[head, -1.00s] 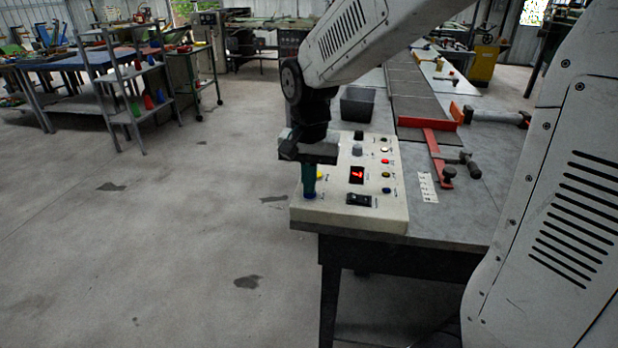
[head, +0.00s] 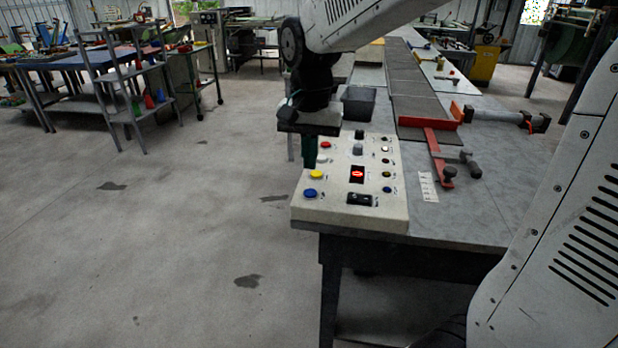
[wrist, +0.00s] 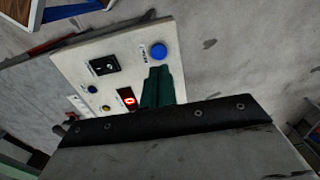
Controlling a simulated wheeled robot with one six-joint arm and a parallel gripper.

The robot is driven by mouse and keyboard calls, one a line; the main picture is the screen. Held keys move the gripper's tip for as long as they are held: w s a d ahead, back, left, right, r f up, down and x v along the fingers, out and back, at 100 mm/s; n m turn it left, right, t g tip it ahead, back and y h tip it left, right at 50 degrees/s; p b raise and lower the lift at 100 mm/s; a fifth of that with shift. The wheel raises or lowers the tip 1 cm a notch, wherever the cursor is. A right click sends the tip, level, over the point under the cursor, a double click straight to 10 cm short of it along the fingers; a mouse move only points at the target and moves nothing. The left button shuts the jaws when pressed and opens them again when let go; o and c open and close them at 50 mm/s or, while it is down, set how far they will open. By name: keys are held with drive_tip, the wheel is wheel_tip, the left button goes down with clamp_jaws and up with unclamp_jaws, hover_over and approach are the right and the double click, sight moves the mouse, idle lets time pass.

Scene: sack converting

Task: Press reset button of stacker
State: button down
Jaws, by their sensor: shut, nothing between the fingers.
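A cream control box (head: 335,210) sits on the near left corner of the grey table. Its left side carries a blue button (head: 310,193), a yellow button (head: 315,174) and a white one (head: 321,160). A lit red display (head: 357,174) and a black rocker switch (head: 359,199) are in the middle. The labels are too small to read. My gripper (head: 310,163) is shut and empty, its green fingers pointing down over the box's left side, behind the yellow button. In the wrist view the fingertips (wrist: 159,70) lie just below the uncovered blue button (wrist: 158,51).
A dark bin (head: 358,106) stands behind the box. A red clamp-like tool (head: 438,150) and a white label strip (head: 428,187) lie to its right. A long dark conveyor-like strip (head: 415,90) runs back along the table.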

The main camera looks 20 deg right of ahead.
wheel_tip(320, 180, up, 7)
idle(0.3)
drive_tip(key=shift+r, duration=0.1)
idle(0.6)
drive_tip(key=s+d+f+n, duration=0.1)
drive_tip(key=s+f+n, duration=0.2)
drive_tip(key=s, duration=0.8)
drive_tip(key=s+d+f+n+t, duration=0.1)
drive_tip(key=s+f+n, duration=0.2)
drive_tip(key=s, duration=0.8)
drive_tip(key=shift+d+f+n, duration=0.3)
drive_tip(key=shift+f+n, duration=0.05)
drive_tip(key=shift+n, duration=0.25)
